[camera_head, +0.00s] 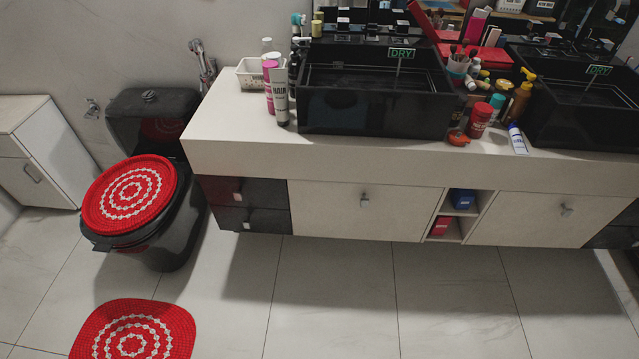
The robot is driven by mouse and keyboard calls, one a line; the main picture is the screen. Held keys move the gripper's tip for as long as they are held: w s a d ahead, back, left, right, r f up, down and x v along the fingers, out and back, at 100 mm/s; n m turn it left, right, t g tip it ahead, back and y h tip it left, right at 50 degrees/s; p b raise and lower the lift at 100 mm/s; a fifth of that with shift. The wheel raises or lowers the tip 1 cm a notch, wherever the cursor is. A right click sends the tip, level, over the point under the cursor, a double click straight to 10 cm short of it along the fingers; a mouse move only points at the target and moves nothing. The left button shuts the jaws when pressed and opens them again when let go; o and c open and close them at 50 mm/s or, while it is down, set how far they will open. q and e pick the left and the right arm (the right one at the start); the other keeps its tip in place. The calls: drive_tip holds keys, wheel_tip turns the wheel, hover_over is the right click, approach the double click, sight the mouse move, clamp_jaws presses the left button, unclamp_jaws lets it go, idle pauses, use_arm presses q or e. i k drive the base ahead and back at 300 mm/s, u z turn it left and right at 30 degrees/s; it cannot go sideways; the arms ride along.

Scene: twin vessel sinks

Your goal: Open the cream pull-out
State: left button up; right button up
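A wide cream drawer front (335,208) sits under the counter, left of the open cubby, with a small metal handle (364,201) near its top middle. It looks flush and shut. A second cream front (535,217) of like shape lies right of the cubby, with its own small handle (567,211), and also looks shut. I cannot tell from the picture which cream front the task means. Neither of my grippers shows in the head view.
Black vessel sinks (375,100) and several bottles stand on the cream counter (235,139). A black toilet (170,238) with a red cover stands left, near a pale cabinet (40,155). The tiled floor (335,290) before the vanity is clear.

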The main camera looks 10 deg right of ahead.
sight(325, 209)
drive_tip(key=z, duration=0.25)
drive_tip(key=i, duration=1.15)
drive_tip(key=z, duration=0.8)
